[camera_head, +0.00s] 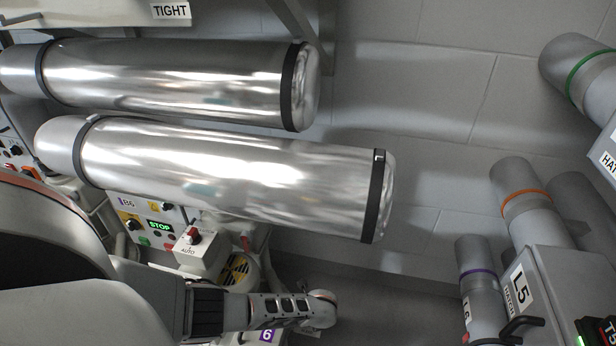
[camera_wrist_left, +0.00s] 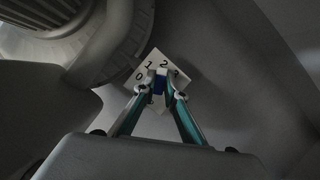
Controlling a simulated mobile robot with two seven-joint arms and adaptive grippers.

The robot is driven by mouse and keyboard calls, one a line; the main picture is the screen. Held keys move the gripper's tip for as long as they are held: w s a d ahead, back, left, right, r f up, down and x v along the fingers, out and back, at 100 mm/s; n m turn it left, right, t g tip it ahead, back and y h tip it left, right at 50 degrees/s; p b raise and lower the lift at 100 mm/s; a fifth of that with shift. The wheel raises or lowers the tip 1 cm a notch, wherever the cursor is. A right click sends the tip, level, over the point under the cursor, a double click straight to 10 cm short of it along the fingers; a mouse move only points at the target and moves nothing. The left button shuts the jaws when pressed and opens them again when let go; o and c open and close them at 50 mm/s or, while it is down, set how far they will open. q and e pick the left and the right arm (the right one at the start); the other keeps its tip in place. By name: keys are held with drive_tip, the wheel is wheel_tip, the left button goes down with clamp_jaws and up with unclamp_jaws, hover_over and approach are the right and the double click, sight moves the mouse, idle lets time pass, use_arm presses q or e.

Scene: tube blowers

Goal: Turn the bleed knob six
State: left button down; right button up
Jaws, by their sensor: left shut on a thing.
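Other marks on the plate are partly covered by the fingers. In the head view, a purple label with a 6 (camera_head: 266,335) shows at the bottom edge. The knob and the left fingertips cannot be made out there. My right gripper is in neither view.
Two large shiny cylinders (camera_head: 180,80) (camera_head: 240,180) cross the upper left. Below them are a B6 panel (camera_head: 128,221) with a STOP display and an AUTO switch box (camera_head: 200,253). An L5 cabinet (camera_head: 560,290) and banded pipes stand right. A ribbed round part (camera_wrist_left: 115,45) is close to my left gripper.

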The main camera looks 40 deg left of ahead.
use_arm(q)
drive_tip(key=shift+m, duration=0.5)
drive_tip(key=shift+t, duration=0.3)
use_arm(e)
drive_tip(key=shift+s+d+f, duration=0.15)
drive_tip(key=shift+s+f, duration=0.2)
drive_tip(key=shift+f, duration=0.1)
use_arm(q)
drive_tip(key=shift+f, duration=0.1)
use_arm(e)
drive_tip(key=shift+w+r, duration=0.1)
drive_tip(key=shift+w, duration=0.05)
use_arm(q)
drive_tip(key=c, duration=2.1)
unclamp_jaws()
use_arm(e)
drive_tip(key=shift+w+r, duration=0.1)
use_arm(q)
drive_tip(key=shift+s+d, duration=0.1)
drive_tip(key=v, duration=1.2)
drive_tip(key=shift+a, duration=0.25)
